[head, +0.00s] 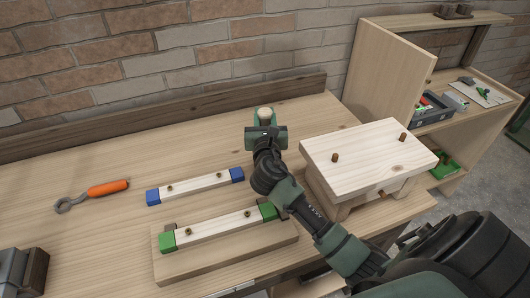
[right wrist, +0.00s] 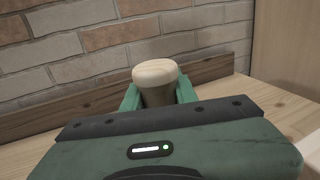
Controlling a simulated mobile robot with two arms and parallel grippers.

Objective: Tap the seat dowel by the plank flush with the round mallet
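The stool seat (head: 365,146) is a pale wooden block on legs at the right of the bench. Two brown dowels stand up from its top: the left one (head: 334,157), nearer the planks, and the right one (head: 402,137). My right gripper (head: 265,120) is at the back of the bench, left of the seat. Its green fingers are closed on the round mallet, a pale rounded cylinder (right wrist: 156,75) that also shows in the head view (head: 264,113). The mallet's lower part is hidden by the gripper. My left gripper is not in view.
A blue-ended plank (head: 195,187) and a green-ended plank (head: 222,225) on a board lie left of the seat. An orange-handled tool (head: 107,188) lies further left; a grey block-like fixture (head: 18,272) is at bottom left. A cabinet (head: 395,75) stands behind the seat.

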